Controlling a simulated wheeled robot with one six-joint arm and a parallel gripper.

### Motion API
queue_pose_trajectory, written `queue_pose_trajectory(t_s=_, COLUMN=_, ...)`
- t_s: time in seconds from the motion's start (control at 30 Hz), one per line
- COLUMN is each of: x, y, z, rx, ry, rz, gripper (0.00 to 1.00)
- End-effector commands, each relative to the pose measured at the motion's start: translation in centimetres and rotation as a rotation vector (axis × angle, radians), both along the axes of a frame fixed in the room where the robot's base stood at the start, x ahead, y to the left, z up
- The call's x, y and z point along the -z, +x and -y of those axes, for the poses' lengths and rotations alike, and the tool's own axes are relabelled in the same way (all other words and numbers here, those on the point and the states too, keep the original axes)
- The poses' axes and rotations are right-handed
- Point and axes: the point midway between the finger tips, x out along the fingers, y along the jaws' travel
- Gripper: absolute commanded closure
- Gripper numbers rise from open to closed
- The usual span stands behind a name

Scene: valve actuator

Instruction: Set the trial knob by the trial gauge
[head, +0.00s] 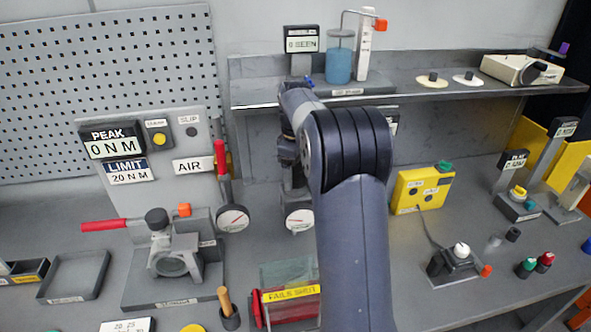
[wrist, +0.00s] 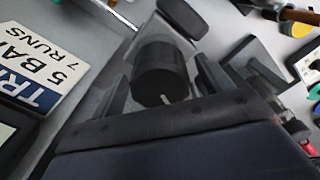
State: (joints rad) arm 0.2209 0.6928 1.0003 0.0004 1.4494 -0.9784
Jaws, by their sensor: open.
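In the wrist view a dark ribbed cylindrical knob (wrist: 163,72) with a small pale mark stands between the fingers of my gripper (wrist: 166,64). The fingers are open, one on each side of it; I cannot tell whether either touches it. A sign (wrist: 40,62) reading "TR…", "5 BA…", "7 RUNS" is at the left, cut off by the frame. In the head view my arm hides the knob and most of the gripper. Two round dials show there, a left one (head: 233,218) and a right one (head: 299,219); I cannot tell which is the trial gauge.
A shelf (head: 440,92) runs behind my arm and bears a blue-filled beaker (head: 340,62). A red-handled lever (head: 221,162) stands left of the arm. A clamp (head: 175,255) is at the left, a yellow box (head: 422,187) at the right.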

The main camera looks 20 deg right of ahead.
Motion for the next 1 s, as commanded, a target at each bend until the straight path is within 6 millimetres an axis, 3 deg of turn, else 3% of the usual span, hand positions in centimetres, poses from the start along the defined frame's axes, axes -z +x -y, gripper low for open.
queue_pose_trajectory(t_s=0.17, x=0.01, y=0.01, z=0.01, rx=0.0, ry=0.0, rz=0.0, gripper=0.25)
queue_pose_trajectory(t_s=0.7, x=-0.03, y=0.0, z=0.0, rx=0.0, ry=0.0, rz=0.0, gripper=0.68)
queue_pose_trajectory(t_s=1.0, x=-0.05, y=0.01, z=0.0, rx=0.032, ry=0.0, rz=0.0, gripper=0.7)
